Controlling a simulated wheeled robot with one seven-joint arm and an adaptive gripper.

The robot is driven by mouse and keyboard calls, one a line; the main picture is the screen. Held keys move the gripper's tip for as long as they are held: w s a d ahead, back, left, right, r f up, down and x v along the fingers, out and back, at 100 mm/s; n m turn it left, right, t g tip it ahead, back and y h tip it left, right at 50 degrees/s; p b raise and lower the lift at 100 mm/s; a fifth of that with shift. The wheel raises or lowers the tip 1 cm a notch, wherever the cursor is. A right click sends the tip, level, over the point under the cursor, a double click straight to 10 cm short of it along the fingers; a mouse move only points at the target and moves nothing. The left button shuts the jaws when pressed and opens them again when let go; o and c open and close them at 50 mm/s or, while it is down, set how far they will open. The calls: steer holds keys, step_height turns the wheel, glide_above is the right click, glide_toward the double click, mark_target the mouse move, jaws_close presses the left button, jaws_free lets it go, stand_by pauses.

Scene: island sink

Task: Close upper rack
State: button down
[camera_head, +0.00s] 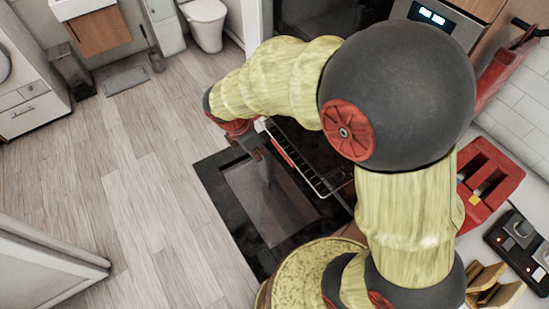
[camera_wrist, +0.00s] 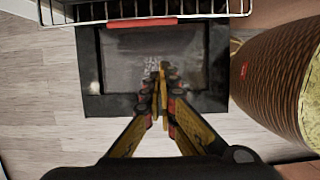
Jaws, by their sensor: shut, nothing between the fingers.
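The wire oven rack (camera_head: 323,184) sticks out above the lowered oven door (camera_head: 228,205). In the wrist view the rack (camera_wrist: 90,12) crosses the top of the picture, with a red strip (camera_wrist: 128,23) along its front edge. My gripper (camera_head: 257,153) is near the rack's front edge in the head view. In the wrist view my gripper (camera_wrist: 161,72) is shut and empty, with its fingertips in front of the red strip and apart from it in the picture. The black door (camera_wrist: 88,72) lies below the fingers. My arm hides much of the oven; I cannot see a second rack.
Wooden floor (camera_head: 140,190) lies clear to the left of the oven door. A red box (camera_head: 490,180) and a dark appliance (camera_head: 520,240) stand on the counter at the right. A toilet (camera_head: 206,22) and white cabinets are far off.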

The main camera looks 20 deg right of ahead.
steer(key=w+d+f+b, duration=0.1)
steer(key=d+f+b, duration=0.2)
steer(key=d+f, duration=0.3)
steer(key=x, duration=0.4)
steer(key=shift+a+f+b, duration=0.2)
steer(key=shift+a+b, duration=0.05)
steer(key=shift+b, duration=0.15)
steer(key=w+d+p, duration=0.1)
steer(key=d+p, duration=0.1)
steer(key=d, duration=0.2)
steer(key=w+d+p, duration=0.1)
steer(key=d+p, duration=0.1)
steer(key=d, duration=0.3)
steer(key=d+p, duration=0.2)
steer(key=d, duration=0.2)
steer(key=shift+w+d, duration=0.4)
steer(key=shift+a, duration=0.15)
